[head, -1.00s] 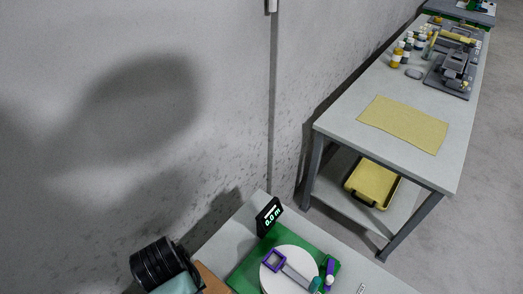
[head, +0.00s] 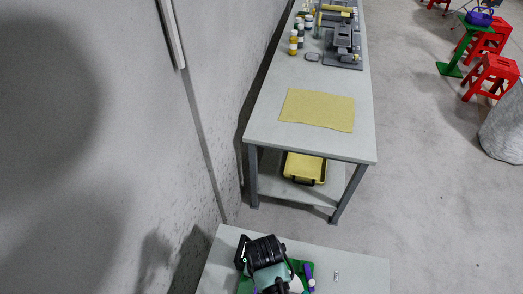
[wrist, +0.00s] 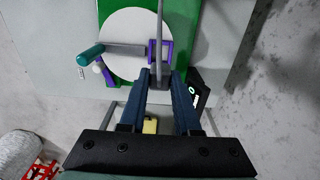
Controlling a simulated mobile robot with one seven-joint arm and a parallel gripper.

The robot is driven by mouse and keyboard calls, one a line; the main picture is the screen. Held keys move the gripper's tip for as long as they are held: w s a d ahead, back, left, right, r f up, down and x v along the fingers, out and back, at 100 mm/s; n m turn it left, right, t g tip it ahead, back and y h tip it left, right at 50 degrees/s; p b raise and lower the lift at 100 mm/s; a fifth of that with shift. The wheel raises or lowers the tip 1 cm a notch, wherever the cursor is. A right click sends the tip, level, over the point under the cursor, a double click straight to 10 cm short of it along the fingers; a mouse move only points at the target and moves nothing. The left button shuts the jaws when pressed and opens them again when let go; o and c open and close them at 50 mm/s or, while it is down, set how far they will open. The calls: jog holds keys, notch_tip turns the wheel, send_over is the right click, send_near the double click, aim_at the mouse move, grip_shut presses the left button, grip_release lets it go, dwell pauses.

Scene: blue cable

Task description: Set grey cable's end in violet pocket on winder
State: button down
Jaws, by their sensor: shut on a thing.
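The winder shows in the wrist view as a white disc (wrist: 122,22) on a green base (wrist: 183,15). A grey crank arm (wrist: 125,49) with a teal grip (wrist: 88,54) crosses the disc. The violet pocket (wrist: 168,50) is an open square frame on the disc. My gripper (wrist: 162,77) is shut on the grey cable (wrist: 159,25), which runs up from between the fingertips across the pocket. The fingertips are just below the pocket in the picture; whether the cable's end is inside it I cannot tell. In the head view my arm hides most of the winder (head: 296,284).
A black display (wrist: 198,90) stands beside the winder. Red stools (head: 490,75) stand far right.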

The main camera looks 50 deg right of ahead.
jog(key=shift+f+b, duration=2.45)
jog(key=shift+b, duration=0.2)
jog(key=shift+f, duration=0.6)
jog(key=shift+p, duration=0.35)
jog(key=shift+f+b, duration=0.85)
jog(key=shift+f, duration=0.5)
jog(key=c, duration=0.5)
grip_release()
jog(key=shift+c, duration=0.2)
notch_tip(320, 180, up, 8)
jog(key=p, duration=0.8)
